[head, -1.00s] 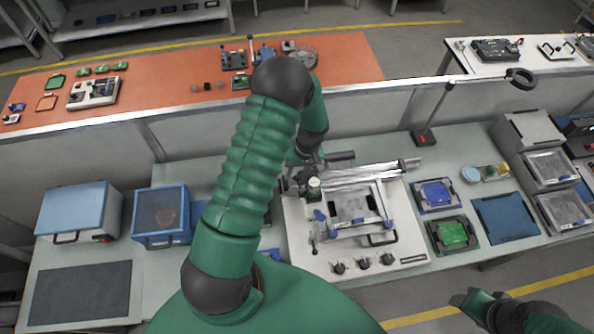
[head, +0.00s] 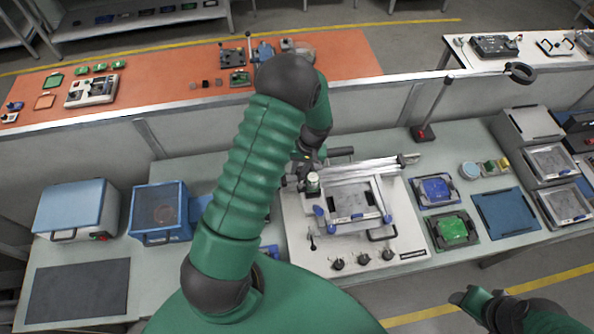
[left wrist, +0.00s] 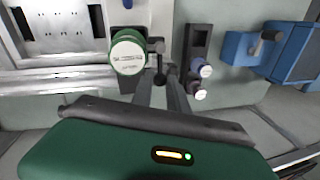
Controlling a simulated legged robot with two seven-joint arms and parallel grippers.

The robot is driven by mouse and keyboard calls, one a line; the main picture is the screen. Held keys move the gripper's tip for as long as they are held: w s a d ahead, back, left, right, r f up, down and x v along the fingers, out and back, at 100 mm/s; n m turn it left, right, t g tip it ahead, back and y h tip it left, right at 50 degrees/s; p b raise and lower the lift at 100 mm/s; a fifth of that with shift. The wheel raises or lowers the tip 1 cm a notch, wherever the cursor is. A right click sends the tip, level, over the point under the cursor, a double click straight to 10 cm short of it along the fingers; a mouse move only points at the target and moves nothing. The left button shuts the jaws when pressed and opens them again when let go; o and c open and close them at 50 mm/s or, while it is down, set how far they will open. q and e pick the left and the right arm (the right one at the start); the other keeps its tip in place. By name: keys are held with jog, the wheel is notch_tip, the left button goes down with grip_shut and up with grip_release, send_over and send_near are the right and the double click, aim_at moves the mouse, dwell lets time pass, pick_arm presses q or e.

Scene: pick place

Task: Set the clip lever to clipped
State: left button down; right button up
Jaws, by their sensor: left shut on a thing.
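The white fixture (head: 300,225) with a silver frame (head: 350,205) stands on the bench in the middle of the head view. My left gripper (head: 303,180) is down at the fixture's back left corner, partly hidden by my wrist. In the left wrist view, the fingertips of my left gripper (left wrist: 164,75) close in on a small black lever (left wrist: 157,48), which looks like the clip lever. The jaws are shut on it. A green round cap with a white label (left wrist: 127,52) sits just left of it. My right gripper (head: 470,297) is low at the right, away from the fixture.
Blue (head: 437,190) and green (head: 452,230) parts in trays lie right of the fixture. A blue box (head: 160,212) stands left. A black block with blue and grey knobs (left wrist: 198,45) is close right of the fingers. A lamp (head: 425,132) stands behind.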

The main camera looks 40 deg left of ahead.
pick_arm(q)
jog(key=shift+w, duration=0.15)
jog(key=c, duration=1.4)
grip_release()
jog(key=shift+c, duration=0.2)
jog(key=shift+o, duration=0.7)
jog(key=shift+a+f, duration=0.1)
jog(key=shift+a, duration=0.1)
notch_tip(320, 180, up, 16)
jog(key=w+d+b, duration=0.2)
jog(key=b, duration=0.2)
jog(key=shift+d+r, duration=0.25)
jog(key=shift+w, duration=0.1)
jog(key=shift+a, duration=0.1)
